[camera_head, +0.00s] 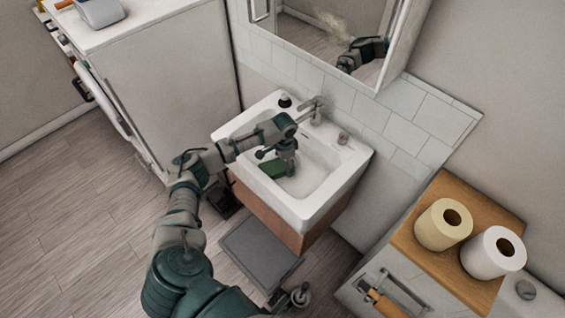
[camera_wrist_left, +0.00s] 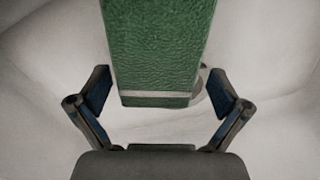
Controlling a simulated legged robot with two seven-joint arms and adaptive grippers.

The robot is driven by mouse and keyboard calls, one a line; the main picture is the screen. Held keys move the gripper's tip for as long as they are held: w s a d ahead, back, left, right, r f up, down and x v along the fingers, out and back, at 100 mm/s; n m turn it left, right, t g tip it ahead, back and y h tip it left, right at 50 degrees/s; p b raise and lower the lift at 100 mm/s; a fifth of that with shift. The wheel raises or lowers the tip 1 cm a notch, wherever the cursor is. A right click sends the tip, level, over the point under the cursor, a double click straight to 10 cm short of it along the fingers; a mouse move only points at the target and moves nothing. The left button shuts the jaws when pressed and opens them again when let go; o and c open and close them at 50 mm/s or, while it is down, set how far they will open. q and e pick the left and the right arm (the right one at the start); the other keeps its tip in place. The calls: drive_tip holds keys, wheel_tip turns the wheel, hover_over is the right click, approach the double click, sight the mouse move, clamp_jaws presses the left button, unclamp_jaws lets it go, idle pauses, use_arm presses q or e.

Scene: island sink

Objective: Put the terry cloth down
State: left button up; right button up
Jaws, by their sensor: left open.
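A green, rough-textured folded piece, which looks like the terry cloth (camera_head: 272,168), is in the white sink basin (camera_head: 318,178), toward its left side. In the left wrist view the green cloth (camera_wrist_left: 155,45) fills the upper middle, with a pale band near its lower edge. My left gripper (camera_head: 286,155) is over the basin, right by the cloth and partly in front of it. In the left wrist view its two fingers (camera_wrist_left: 158,88) are spread wide, one on each side of the cloth, with visible gaps. My right gripper is not in view.
A faucet (camera_head: 312,108) stands at the basin's back edge, with a small dark item (camera_head: 285,101) to its left. A wooden-topped cabinet (camera_head: 430,262) at right holds two paper rolls (camera_head: 443,224). A mirror (camera_head: 330,30) hangs above. A grey mat (camera_head: 258,250) lies on the floor.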

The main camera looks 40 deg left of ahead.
use_arm(q)
drive_tip(key=r, duration=0.2)
drive_tip(key=r+p, duration=0.1)
drive_tip(key=r, duration=0.1)
drive_tip(key=shift+d, duration=0.4)
wheel_tip(320, 180, up, 8)
drive_tip(key=p, duration=0.1)
drive_tip(key=shift+r+p, duration=0.2)
drive_tip(key=shift+p, duration=0.1)
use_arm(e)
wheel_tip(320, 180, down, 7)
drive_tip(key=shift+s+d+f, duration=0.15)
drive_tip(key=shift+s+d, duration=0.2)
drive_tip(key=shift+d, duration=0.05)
use_arm(q)
drive_tip(key=shift+a, duration=0.35)
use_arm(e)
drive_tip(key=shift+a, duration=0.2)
